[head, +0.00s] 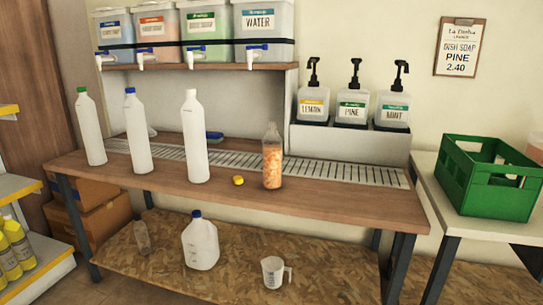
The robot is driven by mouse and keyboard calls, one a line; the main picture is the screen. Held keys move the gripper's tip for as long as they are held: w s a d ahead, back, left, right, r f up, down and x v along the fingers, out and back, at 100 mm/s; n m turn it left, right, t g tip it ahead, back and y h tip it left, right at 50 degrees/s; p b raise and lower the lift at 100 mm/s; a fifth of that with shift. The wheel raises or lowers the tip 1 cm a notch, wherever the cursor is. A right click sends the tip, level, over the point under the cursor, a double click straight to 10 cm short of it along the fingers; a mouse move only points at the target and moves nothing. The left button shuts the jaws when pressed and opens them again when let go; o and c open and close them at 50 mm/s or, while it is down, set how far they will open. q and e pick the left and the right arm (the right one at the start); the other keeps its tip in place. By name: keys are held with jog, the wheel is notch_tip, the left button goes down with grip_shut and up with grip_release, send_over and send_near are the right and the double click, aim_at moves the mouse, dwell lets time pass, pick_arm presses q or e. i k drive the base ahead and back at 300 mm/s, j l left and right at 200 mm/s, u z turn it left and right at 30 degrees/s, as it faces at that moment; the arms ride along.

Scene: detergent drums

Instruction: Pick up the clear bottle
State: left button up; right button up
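A clear bottle (272,160) with orange contents stands upright and uncapped on the wooden counter (330,207), right of centre. A yellow cap (238,180) lies on the counter just left of it. A smaller clear bottle (142,238) stands on the lower shelf at the left and looks empty. Neither of my grippers shows in the head view.
Three white bottles (195,140) stand left on the counter. Pump dispensers (352,107) stand on a raised stand behind. A jug (200,245) and a measuring cup (273,272) sit on the lower shelf. A green crate (490,195) is at right. The counter's right front is clear.

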aim_at(273, 144)
jog(key=z, duration=0.5)
jog(key=i+z, duration=0.75)
